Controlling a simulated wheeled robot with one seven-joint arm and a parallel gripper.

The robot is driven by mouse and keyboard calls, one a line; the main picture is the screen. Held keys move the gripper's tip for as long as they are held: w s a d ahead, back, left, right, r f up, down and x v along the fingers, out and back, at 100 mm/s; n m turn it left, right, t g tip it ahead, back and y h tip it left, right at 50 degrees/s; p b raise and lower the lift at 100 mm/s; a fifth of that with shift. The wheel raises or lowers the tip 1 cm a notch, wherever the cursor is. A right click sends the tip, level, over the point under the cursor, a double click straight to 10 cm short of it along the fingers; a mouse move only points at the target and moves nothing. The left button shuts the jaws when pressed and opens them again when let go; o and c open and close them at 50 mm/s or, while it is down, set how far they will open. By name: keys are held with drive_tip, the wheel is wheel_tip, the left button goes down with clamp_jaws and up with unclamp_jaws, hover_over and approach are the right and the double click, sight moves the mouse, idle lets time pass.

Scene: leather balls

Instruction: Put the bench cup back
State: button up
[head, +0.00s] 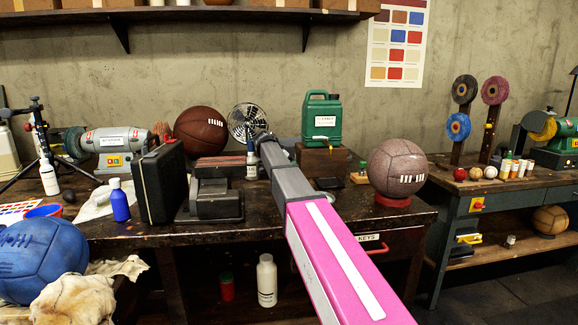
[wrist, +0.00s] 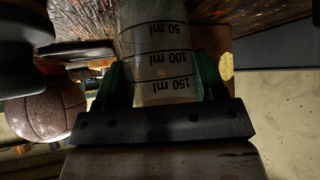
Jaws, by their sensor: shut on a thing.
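The bench cup (wrist: 155,45) is a clear, see-through measuring cup with black ml marks, which read upside down in the wrist view. My gripper (wrist: 158,78) has its green fingers on both sides of the cup and is shut on it. In the head view my pink and grey arm reaches over the dark workbench (head: 120,236). The fingers and the cup are hidden there behind the arm's far end. I cannot tell whether the cup touches the bench.
Near the arm's end stand a small fan (head: 246,121), a green canister (head: 321,120) on a wooden block and a labelled bottle (head: 251,164). A pale leather ball (head: 398,168) sits on a red ring to the right. A black case (head: 161,183) stands to the left.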

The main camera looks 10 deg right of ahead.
drive_tip(key=o, duration=1)
drive_tip(key=v, duration=1.2)
drive_tip(key=shift+r, duration=0.15)
